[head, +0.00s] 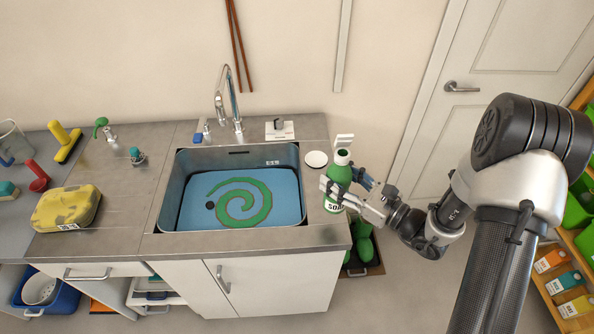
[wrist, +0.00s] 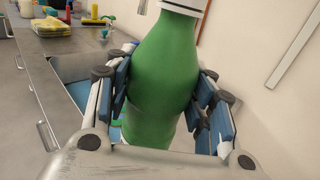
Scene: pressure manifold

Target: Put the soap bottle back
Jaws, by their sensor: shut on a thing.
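The green soap bottle (head: 340,172) with a white cap and a white label is upright at the right end of the counter, beside the sink. My gripper (head: 350,191) is shut on it from the right. In the wrist view the bottle (wrist: 168,75) stands between the two blue-padded fingers of my gripper (wrist: 165,100), which touch its sides. Whether the bottle's base rests on the counter or is just above it, I cannot tell.
A yellow sponge (head: 66,208) lies on the left counter. The counter's right edge is close to the bottle, with green boots below.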

